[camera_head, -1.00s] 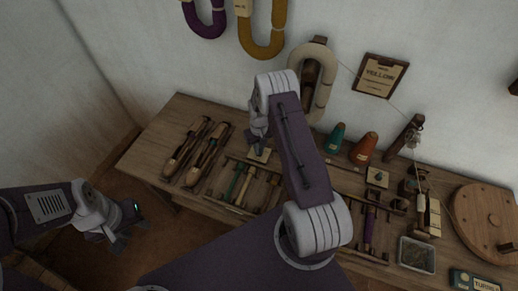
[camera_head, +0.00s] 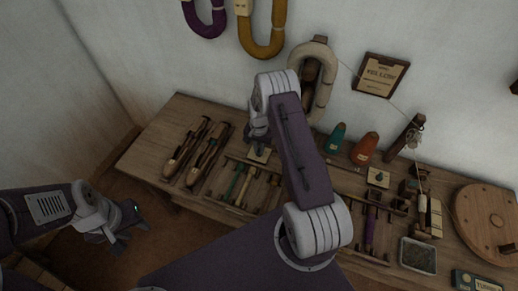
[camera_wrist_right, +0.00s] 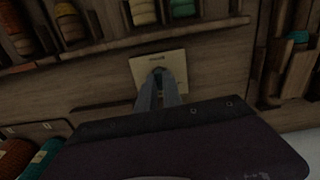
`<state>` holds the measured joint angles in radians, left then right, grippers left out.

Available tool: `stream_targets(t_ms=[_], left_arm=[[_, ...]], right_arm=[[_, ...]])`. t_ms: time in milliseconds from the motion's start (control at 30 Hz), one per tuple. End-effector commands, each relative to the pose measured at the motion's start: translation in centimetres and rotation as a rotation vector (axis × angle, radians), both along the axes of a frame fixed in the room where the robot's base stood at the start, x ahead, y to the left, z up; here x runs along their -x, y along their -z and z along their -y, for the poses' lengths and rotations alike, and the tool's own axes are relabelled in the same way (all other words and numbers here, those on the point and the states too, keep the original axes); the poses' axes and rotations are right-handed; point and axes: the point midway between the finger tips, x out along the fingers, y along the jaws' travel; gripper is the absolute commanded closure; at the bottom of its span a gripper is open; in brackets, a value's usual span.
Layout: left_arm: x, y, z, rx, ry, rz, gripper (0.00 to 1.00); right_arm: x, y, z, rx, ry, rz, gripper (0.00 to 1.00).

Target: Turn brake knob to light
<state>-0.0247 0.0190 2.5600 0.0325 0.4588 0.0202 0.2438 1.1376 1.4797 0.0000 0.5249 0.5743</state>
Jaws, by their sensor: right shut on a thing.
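A pale square plate (camera_head: 259,154) with a small dark knob sits on the workbench, under my right gripper (camera_head: 260,138). In the right wrist view the plate (camera_wrist_right: 150,62) is ahead, and my right gripper (camera_wrist_right: 159,76) is shut on the knob, its fingertips hiding most of it. I cannot read any mark on the plate.
Wooden shuttles (camera_head: 190,150) lie at the bench's left. Teal and orange cones (camera_head: 364,148) stand at the back. A wooden disc (camera_head: 487,217) and a small tray (camera_head: 417,256) are at the right. Yarn hanks and a placard (camera_head: 379,75) hang on the wall.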

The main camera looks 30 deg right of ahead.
Motion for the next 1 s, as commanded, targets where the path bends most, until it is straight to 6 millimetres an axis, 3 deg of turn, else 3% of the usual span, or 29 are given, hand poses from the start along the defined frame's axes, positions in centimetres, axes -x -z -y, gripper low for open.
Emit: stream_targets(t_ms=[633,733,1000], left_arm=[[0.0,0.01,0.0,0.0,0.0,0.0,0.64],[0.0,0.01,0.0,0.0,0.0,0.0,0.64],[0.0,0.02,0.0,0.0,0.0,0.0,0.64]], right_arm=[[-0.13,-0.11,0.05,0.001,0.047,0.004,1.0],[-0.11,-0.1,0.05,0.001,0.047,0.004,0.68],[-0.05,-0.06,0.02,0.0,0.046,0.001,0.68]])
